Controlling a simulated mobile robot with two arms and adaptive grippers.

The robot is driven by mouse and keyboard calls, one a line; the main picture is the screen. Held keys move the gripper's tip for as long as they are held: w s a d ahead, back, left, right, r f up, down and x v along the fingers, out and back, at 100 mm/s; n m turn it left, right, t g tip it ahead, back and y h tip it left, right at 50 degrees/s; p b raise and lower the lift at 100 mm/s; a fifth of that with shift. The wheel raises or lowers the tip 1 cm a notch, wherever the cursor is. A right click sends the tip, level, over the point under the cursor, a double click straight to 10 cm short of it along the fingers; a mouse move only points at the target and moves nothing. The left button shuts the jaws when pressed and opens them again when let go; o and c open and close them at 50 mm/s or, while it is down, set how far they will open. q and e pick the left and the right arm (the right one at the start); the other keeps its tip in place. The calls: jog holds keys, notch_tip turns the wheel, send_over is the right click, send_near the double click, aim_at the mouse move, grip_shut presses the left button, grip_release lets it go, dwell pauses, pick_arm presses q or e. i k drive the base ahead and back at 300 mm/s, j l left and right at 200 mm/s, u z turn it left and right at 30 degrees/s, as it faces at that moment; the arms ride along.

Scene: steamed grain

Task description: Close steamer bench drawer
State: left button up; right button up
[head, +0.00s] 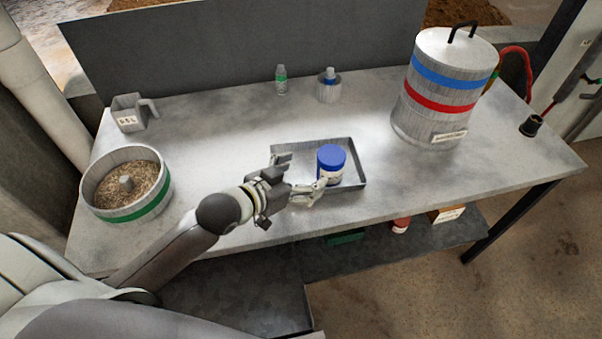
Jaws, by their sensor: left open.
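A steel bench (225,115) fills the middle of the view. A dark grey drawer-like panel (245,295) juts out below its front edge at the lower left; it looks like the drawer pulled out, but my left arm hides part of it. My left gripper (300,177) is open over the left part of a shallow metal tray (357,165) on the bench top. A blue-lidded jar (331,164) stands upright in the tray, just right of the fingers. I cannot tell whether a finger touches it. My right gripper is out of view.
A grain-filled pan (150,208) and a metal scoop (130,113) are at left. A small bottle (281,80) and a small pot (329,88) stand behind the tray. A tall striped steamer (440,90) stands at right. A lower shelf (400,250) holds several items.

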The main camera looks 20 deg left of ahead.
aim_at(261, 292)
jog(key=k+l, duration=1.25)
